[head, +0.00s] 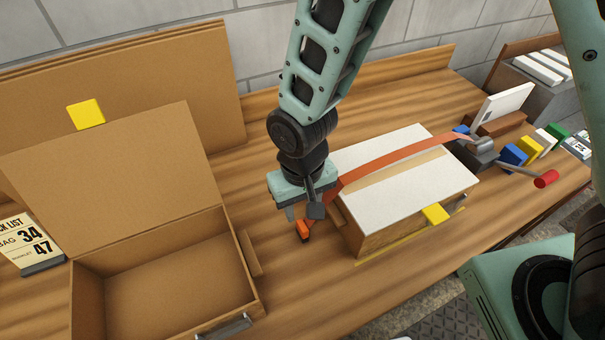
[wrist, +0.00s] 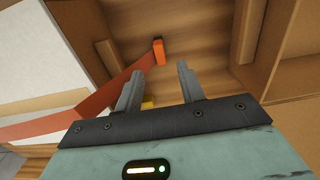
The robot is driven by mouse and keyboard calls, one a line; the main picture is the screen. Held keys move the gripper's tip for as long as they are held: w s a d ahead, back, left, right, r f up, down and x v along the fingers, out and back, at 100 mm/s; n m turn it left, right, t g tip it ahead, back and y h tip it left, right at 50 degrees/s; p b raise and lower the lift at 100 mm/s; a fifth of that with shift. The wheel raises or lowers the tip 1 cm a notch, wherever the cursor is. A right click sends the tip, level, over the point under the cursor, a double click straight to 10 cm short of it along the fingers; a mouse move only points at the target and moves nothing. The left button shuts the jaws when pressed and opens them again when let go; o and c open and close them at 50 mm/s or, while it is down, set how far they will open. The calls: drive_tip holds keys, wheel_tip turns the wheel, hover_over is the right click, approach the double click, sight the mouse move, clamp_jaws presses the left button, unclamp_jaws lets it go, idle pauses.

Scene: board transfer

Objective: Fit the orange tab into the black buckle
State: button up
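The orange tab (head: 303,230) hangs at the near end of an orange strap (head: 400,155), over the left end of a white-topped box (head: 450,180). My gripper (head: 303,213) is just above the tab, at the left side of the box. In the wrist view its two fingers (wrist: 160,72) are apart, with nothing clearly between the tips. The tab (wrist: 158,50) shows just beyond the fingertips, roughly centred between them. I cannot make out the black buckle clearly in either view.
An open cardboard box (head: 160,290) stands at the left, close to my gripper. A grey ratchet (head: 477,150) with a red-ended handle (head: 546,179) sits at the strap's far end. Coloured blocks (head: 514,155) line the right. A strip of table (head: 290,270) between the boxes is clear.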

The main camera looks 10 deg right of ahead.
sight(303, 225)
wheel_tip(303, 225, up, 10)
drive_tip(key=b, duration=0.1)
drive_tip(key=shift+r, duration=0.15)
idle(0.5)
drive_tip(key=s+d+r+n+b, duration=0.2)
drive_tip(key=s+d+r+n, duration=0.1)
drive_tip(key=s+d, duration=0.5)
drive_tip(key=s+n, duration=0.1)
drive_tip(key=s, duration=0.2)
drive_tip(key=shift+s+n+y+b, duration=0.15)
drive_tip(key=shift+n+y+b, duration=0.15)
